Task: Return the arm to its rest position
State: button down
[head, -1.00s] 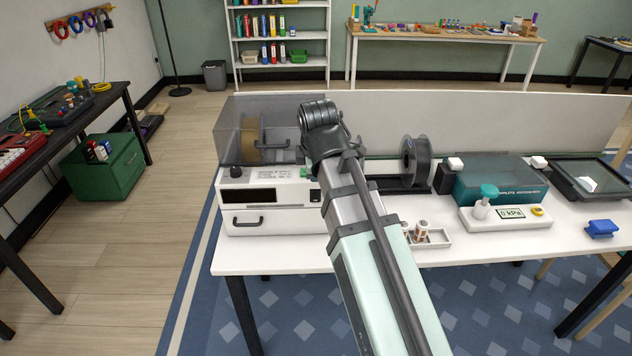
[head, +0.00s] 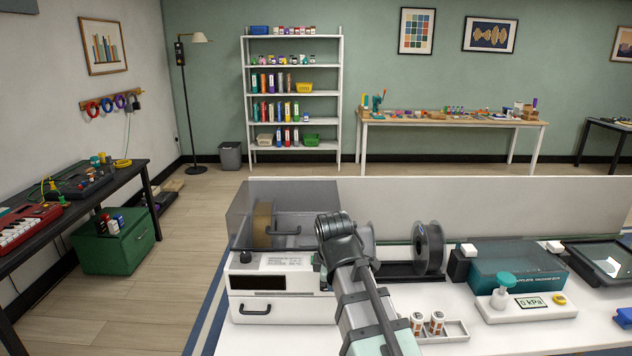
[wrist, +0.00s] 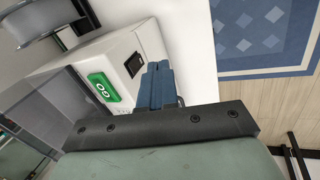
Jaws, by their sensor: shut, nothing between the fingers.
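My gripper (wrist: 160,68) shows in the wrist view as two blue fingers side by side, shut and empty. In that view the fingers are in front of the white machine (wrist: 110,52) with its green GO button (wrist: 103,87); I cannot tell whether they touch anything. In the head view my arm (head: 352,275) reaches up from the bottom edge, and its dark joint covers part of the machine's right side. The fingers are hidden there.
The white machine (head: 265,308) has a clear cover over a tan spool. A low white partition (head: 480,205) runs behind. Open floor lies left.

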jog(key=s+d+f+m+g+h, duration=0.1)
jog(key=s+d+f+m+g, duration=0.2)
jog(key=f, duration=0.7)
jog(key=s+d+f+m+g, duration=0.1)
jog(key=s+d+f+m, duration=0.15)
jog(key=s+f, duration=0.45)
jog(key=s+d+f+m+g+h, duration=0.1)
jog(key=d+f+m+g, duration=0.15)
jog(key=f, duration=0.95)
jog(key=s+d+f+m+g+y, duration=0.2)
jog(key=s+f+m, duration=0.6)
jog(key=s+f, duration=1.9)
jog(key=shift+s+d+f+g, duration=0.4)
jog(key=shift+s+d+g, duration=0.15)
jog(key=shift+d+g, duration=0.55)
